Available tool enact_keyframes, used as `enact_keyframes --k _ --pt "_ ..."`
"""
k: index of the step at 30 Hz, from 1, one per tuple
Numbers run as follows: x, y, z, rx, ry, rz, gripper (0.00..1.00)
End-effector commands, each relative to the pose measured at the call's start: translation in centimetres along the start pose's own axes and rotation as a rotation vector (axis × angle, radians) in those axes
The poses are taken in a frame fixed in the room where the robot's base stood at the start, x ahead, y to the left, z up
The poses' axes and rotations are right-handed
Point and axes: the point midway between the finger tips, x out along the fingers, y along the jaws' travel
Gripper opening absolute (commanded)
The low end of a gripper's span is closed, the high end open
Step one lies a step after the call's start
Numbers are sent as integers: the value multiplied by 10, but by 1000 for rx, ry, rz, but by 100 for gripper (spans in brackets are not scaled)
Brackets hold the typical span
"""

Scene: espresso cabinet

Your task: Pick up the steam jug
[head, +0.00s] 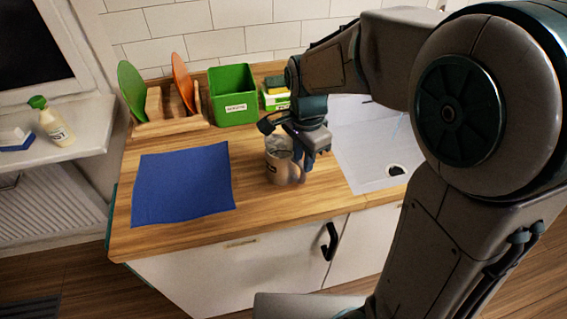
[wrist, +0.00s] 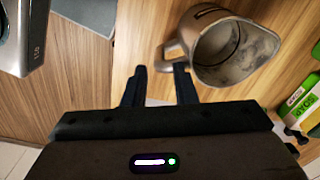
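The steam jug (head: 281,165) is a metal pitcher standing on the wooden counter, just left of the sink. In the wrist view the jug (wrist: 222,45) is at the upper right, seen from above into its open, empty-looking top. Its handle (wrist: 171,52) points left, toward my fingers. My gripper (head: 307,152) is beside the jug on its right, and partly overlaps it in the head view. In the wrist view my gripper (wrist: 159,78) is open, its two dark fingers apart. The handle's end shows just beyond the fingertips; I cannot tell whether it lies between them.
A blue cloth (head: 183,184) lies left of the jug. Behind stand a rack (head: 160,126) with coloured plates or boards, a green bin (head: 232,96) and a green-and-white box (head: 275,98). The white sink (head: 362,165) is to the right.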

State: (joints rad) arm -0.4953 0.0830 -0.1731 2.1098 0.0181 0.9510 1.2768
Motion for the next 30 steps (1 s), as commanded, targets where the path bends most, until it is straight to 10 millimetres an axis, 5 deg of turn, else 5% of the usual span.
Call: enact_keyframes --k 15,25,28,30 --pt "58 1 -2 -1 0 4 25" --pt "65 1 -3 -1 1 -1 25" --pt "64 1 -3 -1 1 -1 0" --pt "64 1 -3 -1 1 -1 0"
